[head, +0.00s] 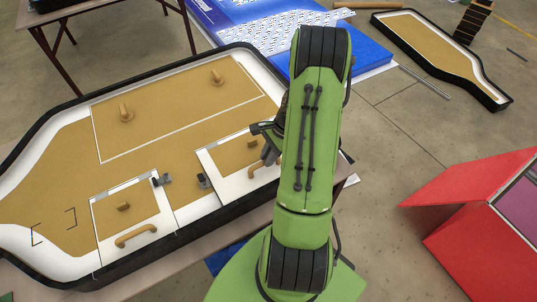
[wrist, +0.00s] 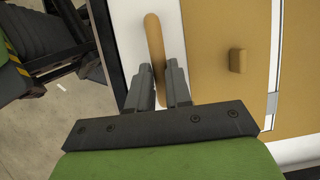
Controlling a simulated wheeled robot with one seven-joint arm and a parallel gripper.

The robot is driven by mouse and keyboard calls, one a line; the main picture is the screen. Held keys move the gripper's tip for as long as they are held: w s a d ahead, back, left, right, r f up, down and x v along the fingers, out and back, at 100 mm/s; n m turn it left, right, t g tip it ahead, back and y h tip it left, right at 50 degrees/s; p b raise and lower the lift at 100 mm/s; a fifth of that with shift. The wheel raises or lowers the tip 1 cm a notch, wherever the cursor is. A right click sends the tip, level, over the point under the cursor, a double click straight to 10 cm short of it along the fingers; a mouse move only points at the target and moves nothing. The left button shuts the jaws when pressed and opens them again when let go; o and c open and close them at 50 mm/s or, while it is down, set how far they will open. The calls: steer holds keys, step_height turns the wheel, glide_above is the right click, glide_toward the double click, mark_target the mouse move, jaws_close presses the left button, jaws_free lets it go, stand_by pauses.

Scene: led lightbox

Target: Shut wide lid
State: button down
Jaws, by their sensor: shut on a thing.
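The lightbox (head: 190,195) is a bottle-shaped panel with tan faces, white borders and a black rim. A wide tan lid (head: 165,112) with two knobs lies across its far part, looking flat. Two smaller lids are nearer: a left lid (head: 140,208) and a right lid (head: 232,153), each with a knob and a curved tan handle. My gripper (wrist: 160,75) is shut on the right lid's handle (wrist: 153,38), which passes between the fingers. In the head view my green arm partly hides this lid and the gripper; I cannot tell whether the lid is raised.
A red box (head: 465,235) stands at the right. Blue panels (head: 360,62) lie behind my arm, and another bottle-shaped panel (head: 440,55) lies at the far right. A table (head: 55,20) stands at upper left. Floor (head: 385,130) is clear right of my arm.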

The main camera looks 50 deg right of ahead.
mark_target(268, 171)
steer(key=f+b, duration=0.1)
steer(key=s+f+b, duration=0.1)
steer(key=f, duration=0.1)
steer(key=shift+a+f, duration=0.15)
steer(key=shift+f, duration=0.1)
steer(key=shift+s, duration=0.15)
steer(key=c, duration=1.1)
jaws_free()
steer(key=shift+o, duration=0.2)
steer(key=shift+r, duration=0.1)
steer(key=shift+r, duration=0.1)
steer(key=p+v, duration=0.3)
steer(key=v, duration=1.2)
steer(key=shift+r, duration=0.3)
